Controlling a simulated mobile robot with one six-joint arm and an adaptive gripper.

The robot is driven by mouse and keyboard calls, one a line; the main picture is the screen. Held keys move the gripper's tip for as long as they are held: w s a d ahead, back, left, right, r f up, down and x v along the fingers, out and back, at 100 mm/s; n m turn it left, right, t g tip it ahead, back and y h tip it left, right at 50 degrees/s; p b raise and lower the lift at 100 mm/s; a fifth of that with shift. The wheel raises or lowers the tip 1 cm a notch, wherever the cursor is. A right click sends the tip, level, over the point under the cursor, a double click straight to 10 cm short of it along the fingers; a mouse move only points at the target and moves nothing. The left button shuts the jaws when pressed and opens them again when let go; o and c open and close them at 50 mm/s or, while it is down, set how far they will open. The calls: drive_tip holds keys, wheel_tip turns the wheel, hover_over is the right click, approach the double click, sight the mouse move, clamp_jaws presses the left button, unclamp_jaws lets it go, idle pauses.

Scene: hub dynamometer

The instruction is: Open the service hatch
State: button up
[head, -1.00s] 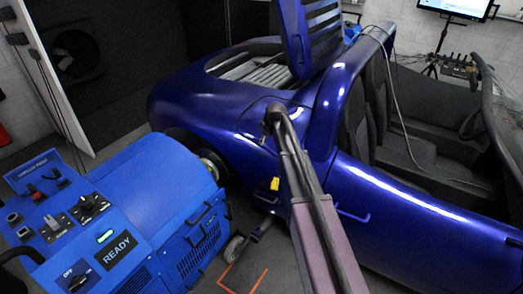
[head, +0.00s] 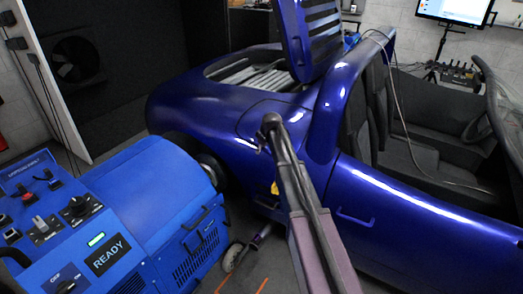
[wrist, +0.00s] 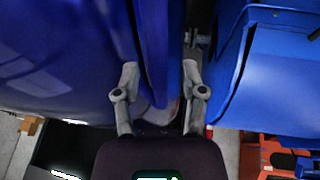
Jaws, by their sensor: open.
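The blue car's rear side (head: 200,105) shows a panel outline (head: 262,112) behind the seats, which looks like the service hatch; I cannot tell whether it is ajar. My arm reaches up to this side and hides part of it. In the wrist view my gripper (wrist: 160,75) is open, with its two fingers apart. A dark blue panel edge (wrist: 155,45) runs down between the fingers, nearer the left one. I cannot tell whether either finger touches it.
The blue dynamometer (head: 150,195) reading READY stands close on the left, and its side (wrist: 275,75) fills the right of the wrist view. The raised slatted rear lid (head: 312,38) stands above the car. A yellow tag (head: 274,188) hangs beside my arm.

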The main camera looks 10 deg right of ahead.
clamp_jaws()
drive_tip(key=shift+a+r, duration=0.1)
drive_tip(key=shift+r, duration=0.05)
